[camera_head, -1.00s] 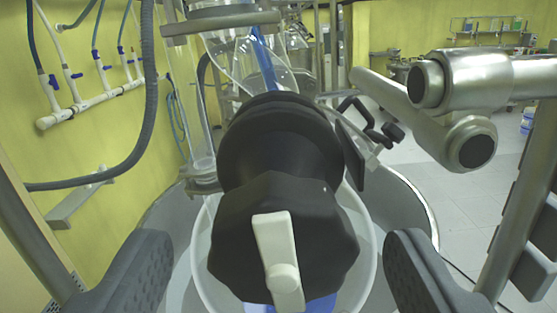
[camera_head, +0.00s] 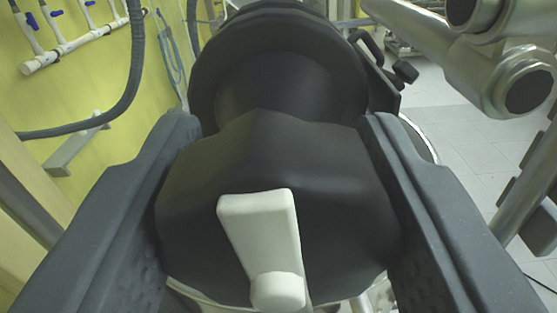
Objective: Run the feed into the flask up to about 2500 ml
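A black faceted knob (camera_head: 335,175) with a white lever-shaped piece (camera_head: 258,225) on its face fills the middle of the view. A wider black collar (camera_head: 285,85) sits behind it. My gripper (camera_head: 278,130) is open, with one dark finger on each side of the knob. The fingers are close to the knob's sides; I cannot tell whether they touch it. The flask and its liquid level are hidden behind the knob and collar. Only a bit of a pale rim shows below the knob.
Metal tubes (camera_head: 470,55) of a frame stand close at the upper right. A grey hose (camera_head: 135,75) hangs at the left, near a white pipe with blue valves (camera_head: 75,40) on the yellow wall. Pale tiled floor (camera_head: 465,150) lies open at the right.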

